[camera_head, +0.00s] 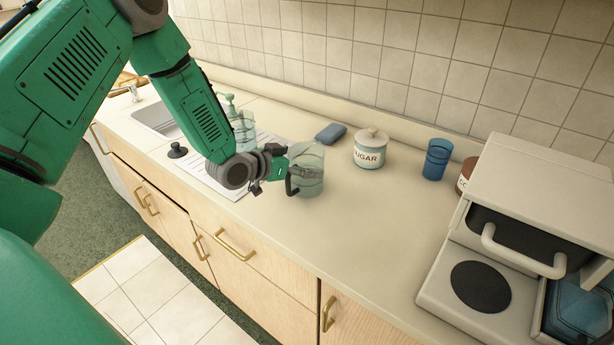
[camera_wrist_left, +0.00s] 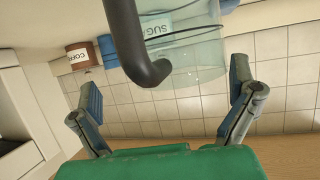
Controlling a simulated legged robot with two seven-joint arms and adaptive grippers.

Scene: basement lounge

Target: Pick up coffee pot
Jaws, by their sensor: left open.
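The coffee pot (camera_head: 311,165) is a clear glass pot with a dark handle (camera_head: 291,186), standing on the counter in the middle of the head view. In the left wrist view its glass body (camera_wrist_left: 197,65) and dark curved handle (camera_wrist_left: 128,40) are close in front. My left gripper (camera_head: 284,176) is at the handle side of the pot. In the left wrist view its two fingers (camera_wrist_left: 165,95) are spread wide, with the handle's end showing between them and nothing clamped. I cannot tell whether a finger touches the handle. My right gripper is not in view.
Behind the pot are a blue sponge (camera_head: 331,133) and a sugar canister (camera_head: 370,149). A blue cup (camera_head: 437,158) and a coffee maker (camera_head: 535,210) stand to the right. A soap bottle (camera_head: 232,107) and sink (camera_head: 158,121) are left. The counter front (camera_head: 365,225) is clear.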

